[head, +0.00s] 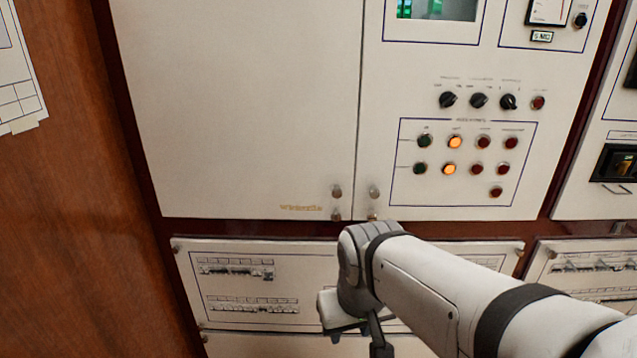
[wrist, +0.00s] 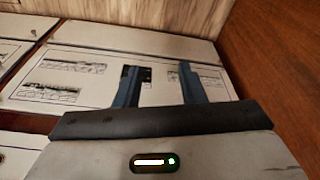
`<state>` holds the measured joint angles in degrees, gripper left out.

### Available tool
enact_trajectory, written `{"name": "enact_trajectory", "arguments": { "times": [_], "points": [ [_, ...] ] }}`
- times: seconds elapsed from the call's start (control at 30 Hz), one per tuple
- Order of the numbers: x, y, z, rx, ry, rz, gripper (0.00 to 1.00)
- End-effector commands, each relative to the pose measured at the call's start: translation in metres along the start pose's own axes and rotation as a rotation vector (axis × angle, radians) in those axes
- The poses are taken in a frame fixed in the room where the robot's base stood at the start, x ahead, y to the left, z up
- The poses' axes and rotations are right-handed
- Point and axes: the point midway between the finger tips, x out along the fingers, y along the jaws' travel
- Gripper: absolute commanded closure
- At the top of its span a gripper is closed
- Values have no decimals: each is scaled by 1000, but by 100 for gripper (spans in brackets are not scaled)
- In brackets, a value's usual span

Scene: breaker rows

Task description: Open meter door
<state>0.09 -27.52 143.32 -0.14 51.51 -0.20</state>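The right cabinet door (head: 376,110) is pale and shut, with a screen, a dial meter (head: 548,12), knobs and lit buttons on it. The plain left cabinet door (head: 240,100) is shut beside it. Small round knobs (head: 337,191) sit by the seam at their lower corners. I cannot tell which door is the meter door. My gripper (wrist: 158,74) shows two blue-grey fingers set apart, with nothing seen held between them. It is over the lower breaker panel (wrist: 70,98), below the cabinet doors; contact cannot be told. In the head view my arm hides part of that panel.
The lower panel (head: 185,290) with breaker rows is shut under the doors. Another breaker panel (head: 545,285) is at the right. A brown wood wall (head: 75,210) bounds the left side, with a paper chart (head: 15,75) on it.

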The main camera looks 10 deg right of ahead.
Motion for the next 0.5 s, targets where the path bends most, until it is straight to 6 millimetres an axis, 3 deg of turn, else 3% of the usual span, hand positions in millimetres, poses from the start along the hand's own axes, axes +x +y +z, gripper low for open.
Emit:
{"name": "enact_trajectory", "arguments": {
  "times": [0.1,0.27,0.37,0.5],
  "points": [
    [0,0,0,0,0,0,64],
    [6,2,-9,14,30,3,53],
    [18,14,-32,41,113,10,53],
    [42,36,-88,127,321,32,53]
  ]
}}
